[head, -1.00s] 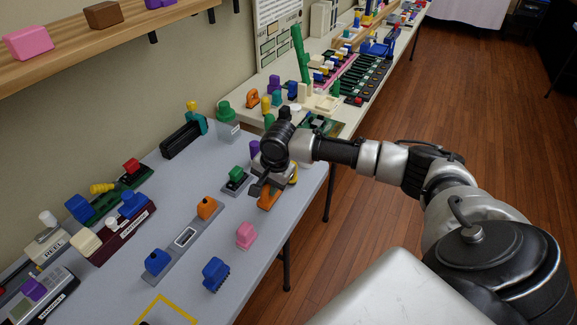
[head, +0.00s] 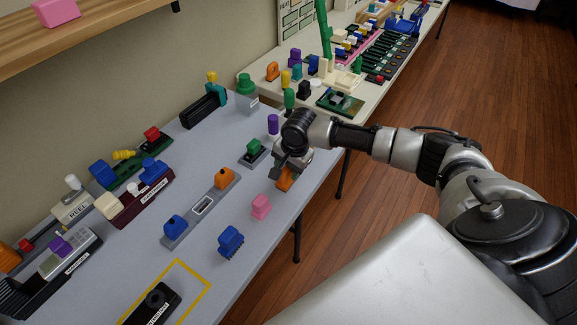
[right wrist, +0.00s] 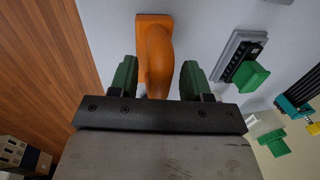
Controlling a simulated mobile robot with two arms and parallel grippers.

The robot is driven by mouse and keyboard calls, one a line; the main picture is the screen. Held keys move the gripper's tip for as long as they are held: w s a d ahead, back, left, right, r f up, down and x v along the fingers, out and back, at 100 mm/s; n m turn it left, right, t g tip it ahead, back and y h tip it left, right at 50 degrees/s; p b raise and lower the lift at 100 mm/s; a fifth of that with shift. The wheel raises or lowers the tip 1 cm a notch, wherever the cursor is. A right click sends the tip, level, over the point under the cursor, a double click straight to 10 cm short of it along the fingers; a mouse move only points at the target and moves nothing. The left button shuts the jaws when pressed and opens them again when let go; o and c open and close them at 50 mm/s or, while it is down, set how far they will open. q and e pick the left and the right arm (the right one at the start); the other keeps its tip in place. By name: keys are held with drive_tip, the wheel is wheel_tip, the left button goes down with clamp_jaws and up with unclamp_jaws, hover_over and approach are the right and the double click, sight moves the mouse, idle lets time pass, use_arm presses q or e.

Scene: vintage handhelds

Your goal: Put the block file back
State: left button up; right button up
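No label in view lets me tell for sure which thing is the block file. An orange piece with a curved handle (right wrist: 155,58) stands on the grey table, and it also shows at the table's right edge in the head view (head: 285,181). My right gripper (right wrist: 158,78) is over it, with its two green-tipped fingers apart on either side of the orange handle. A gap shows at the right finger, so it looks open around the handle. In the head view the right gripper (head: 283,169) partly hides the orange piece. My left gripper is not in view.
A green-topped block (head: 253,150) and a purple peg (head: 273,124) stand close to the right gripper. A pink block (head: 261,206), a blue block (head: 230,241) and a grey bar with two knobs (head: 202,207) stand nearer. A yellow outline (head: 196,272) surrounds a black device (head: 153,303).

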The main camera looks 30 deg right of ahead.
drive_tip(key=shift+f+b, duration=0.15)
drive_tip(key=shift+b, duration=0.3)
drive_tip(key=shift+f+b, duration=0.15)
drive_tip(key=shift+b, duration=0.35)
wheel_tip(320, 180, up, 11)
drive_tip(key=s+d, duration=0.1)
drive_tip(key=s, duration=0.1)
drive_tip(key=shift+s+p, duration=0.2)
drive_tip(key=shift+p, duration=0.1)
